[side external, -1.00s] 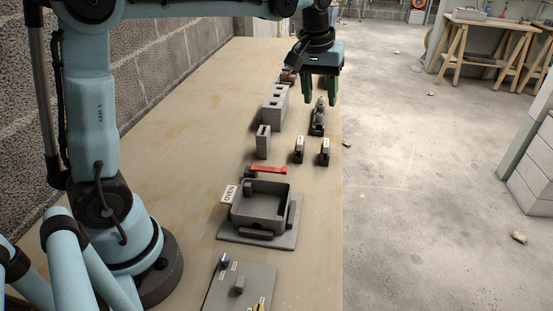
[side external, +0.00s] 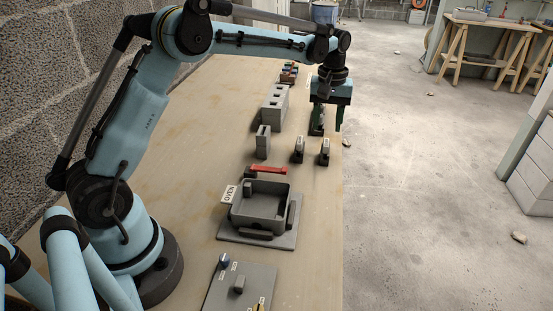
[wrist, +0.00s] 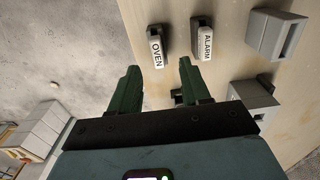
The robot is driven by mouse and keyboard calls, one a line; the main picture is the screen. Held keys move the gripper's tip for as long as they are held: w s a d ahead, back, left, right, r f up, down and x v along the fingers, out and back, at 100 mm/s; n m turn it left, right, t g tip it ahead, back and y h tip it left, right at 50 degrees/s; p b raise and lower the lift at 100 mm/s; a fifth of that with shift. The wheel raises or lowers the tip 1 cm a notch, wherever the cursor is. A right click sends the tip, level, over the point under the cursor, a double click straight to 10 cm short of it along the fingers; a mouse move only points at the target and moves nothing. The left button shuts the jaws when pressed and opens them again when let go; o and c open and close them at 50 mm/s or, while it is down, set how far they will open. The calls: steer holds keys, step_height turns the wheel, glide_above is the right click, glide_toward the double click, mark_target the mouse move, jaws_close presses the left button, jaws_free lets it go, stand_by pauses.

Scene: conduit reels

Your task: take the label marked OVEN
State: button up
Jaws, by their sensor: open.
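The label marked OVEN (wrist: 157,50) is a small white strip on a dark holder, upside of the frame in the wrist view. It also shows in the side view (side external: 325,147), near the table's right edge. A second label, marked ALARM (wrist: 203,44), stands on its own holder beside it. My gripper (wrist: 159,70) is open and empty. In the wrist view, the OVEN label appears just beyond the gap between its fingers. In the side view, my gripper (side external: 328,123) hangs behind and above the labels, apart from them.
A grey open box (side external: 240,209) with an OVEN plate (side external: 229,195) stands nearer the camera, with a red-handled item (side external: 268,170) behind it. Grey blocks (side external: 263,142) stand left of the labels. A small grey board (side external: 222,292) lies in front. The table's right edge is close to the labels.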

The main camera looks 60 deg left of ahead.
mark_target(326, 143)
steer(key=shift+w+d+f, duration=0.1)
steer(key=shift+w+f, duration=0.05)
steer(key=shift+f, duration=2.9)
jaws_close()
